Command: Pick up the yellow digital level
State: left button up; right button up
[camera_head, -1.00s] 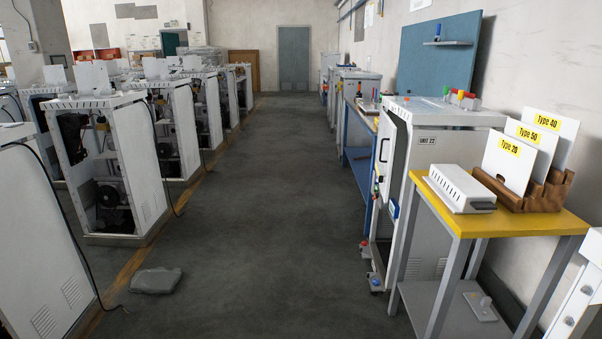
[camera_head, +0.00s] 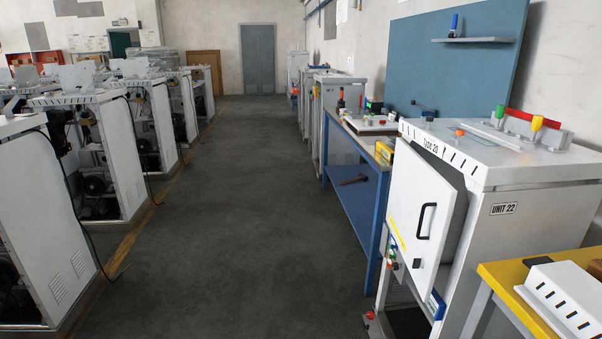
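A smaller dark item with yellow and green parts (camera_head: 374,105) stands farther back on the same bench. Neither of my grippers is in view.
The cabinet's front door (camera_head: 424,215) stands ajar towards the aisle. A yellow-topped table (camera_head: 505,275) is at the near right. Open white units (camera_head: 110,150) line the left. The grey floor (camera_head: 235,220) between is clear.

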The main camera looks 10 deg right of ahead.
aim_at(382, 148)
jog(key=i+j+z, duration=0.15)
jog(key=i+z, duration=0.2)
jog(key=i+j+z, duration=0.3)
jog(key=i, duration=0.25)
jog(key=i+j+z, duration=0.35)
jog(key=i+u, duration=0.15)
jog(key=u, duration=0.3)
jog(key=i+u, duration=0.15)
jog(key=u, duration=0.3)
jog(key=i, duration=4.95)
jog(key=i+z, duration=0.2)
jog(key=z, duration=0.25)
jog(key=i+j+z, duration=0.15)
jog(key=z, duration=0.3)
jog(key=i+j+z, duration=0.15)
jog(key=z, duration=0.3)
jog(key=i+j+z, duration=0.15)
jog(key=z, duration=0.3)
